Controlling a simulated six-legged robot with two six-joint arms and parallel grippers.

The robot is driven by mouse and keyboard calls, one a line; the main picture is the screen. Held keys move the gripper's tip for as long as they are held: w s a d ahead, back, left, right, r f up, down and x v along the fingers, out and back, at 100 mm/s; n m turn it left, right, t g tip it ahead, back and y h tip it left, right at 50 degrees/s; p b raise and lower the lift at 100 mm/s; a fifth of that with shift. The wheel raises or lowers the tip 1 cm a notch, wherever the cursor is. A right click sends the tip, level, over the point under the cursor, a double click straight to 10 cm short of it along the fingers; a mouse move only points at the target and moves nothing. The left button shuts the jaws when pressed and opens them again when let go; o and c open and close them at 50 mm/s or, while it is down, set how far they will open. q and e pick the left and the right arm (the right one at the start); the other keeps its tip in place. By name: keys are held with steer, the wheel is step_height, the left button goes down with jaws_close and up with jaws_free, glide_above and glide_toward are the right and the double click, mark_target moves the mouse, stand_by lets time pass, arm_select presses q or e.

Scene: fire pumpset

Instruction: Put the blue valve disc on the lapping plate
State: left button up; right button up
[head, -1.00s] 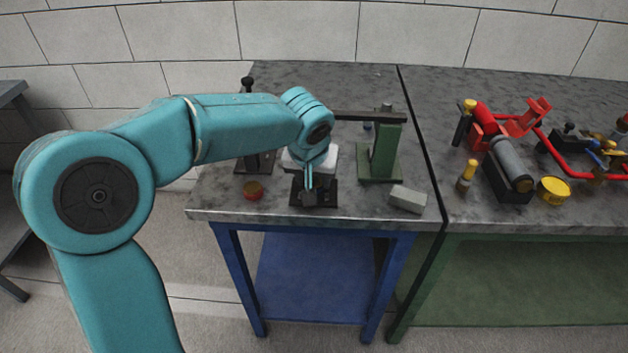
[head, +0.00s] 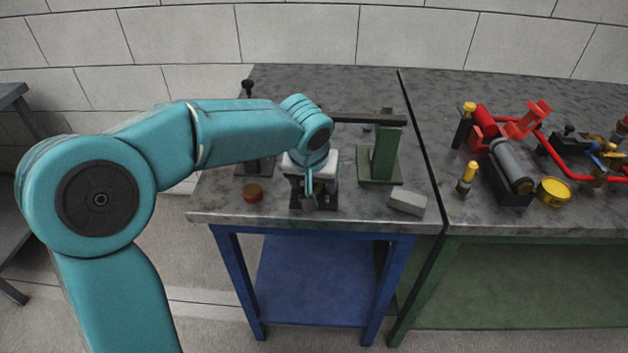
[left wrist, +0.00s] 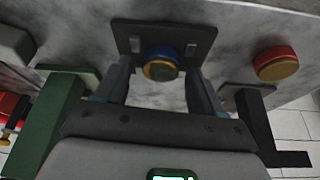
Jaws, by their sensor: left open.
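The blue valve disc (left wrist: 160,54) shows in the left wrist view, with a brass-coloured part facing the camera. It sits at a dark plate with two small upright posts (left wrist: 134,43), near the bench's front edge; this plate also shows in the head view (head: 327,199). My left gripper (left wrist: 160,76) is open, with one finger on each side of the disc; I cannot tell whether they touch it. In the head view my left gripper (head: 309,196) points down over the plate and the disc is hidden. I cannot tell for sure which piece is the lapping plate. My right gripper is not in view.
A red disc with a brass-coloured part (head: 253,191) lies left of the dark plate. A green stand (head: 384,150) with a dark bar and a grey block (head: 407,201) are to the right. A black stand (head: 255,162) is behind left. Red and yellow parts crowd the right bench.

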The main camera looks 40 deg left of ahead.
arm_select(q)
steer(key=p+v, duration=0.1)
steer(key=v, duration=1.1)
steer(key=shift+s, duration=0.1)
